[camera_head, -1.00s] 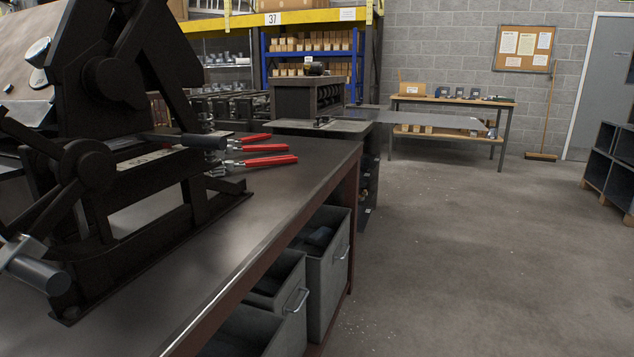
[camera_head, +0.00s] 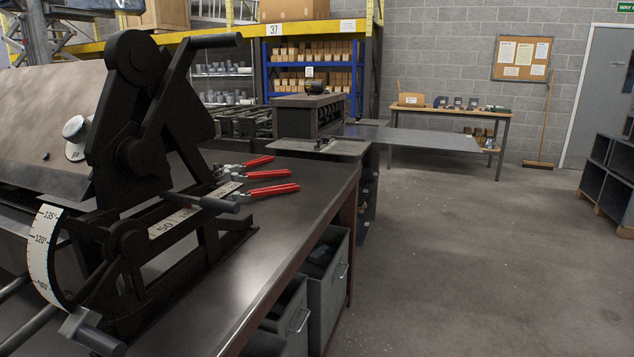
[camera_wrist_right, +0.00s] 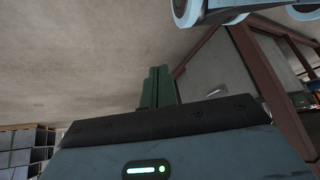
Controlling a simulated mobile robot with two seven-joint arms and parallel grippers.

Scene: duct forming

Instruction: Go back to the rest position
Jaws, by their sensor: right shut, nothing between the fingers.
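My right gripper (camera_wrist_right: 158,88) shows in the right wrist view with its dark green fingers together and nothing between them. It hangs over open space, with the concrete floor (camera_wrist_right: 70,75) behind it and a brown bench frame (camera_wrist_right: 255,75) to the right. Neither gripper shows in the head view. My left gripper is not in view. Part of a blue-grey and white body, probably my own, shows at the top right of the wrist view.
A black bending machine (camera_head: 140,150) with an angle scale stands on the dark bench (camera_head: 290,222) at left. Red-handled hand tools (camera_head: 272,190) lie beside it. Grey bins (camera_head: 328,275) sit below the bench top. The floor (camera_head: 460,260) to the right is clear.

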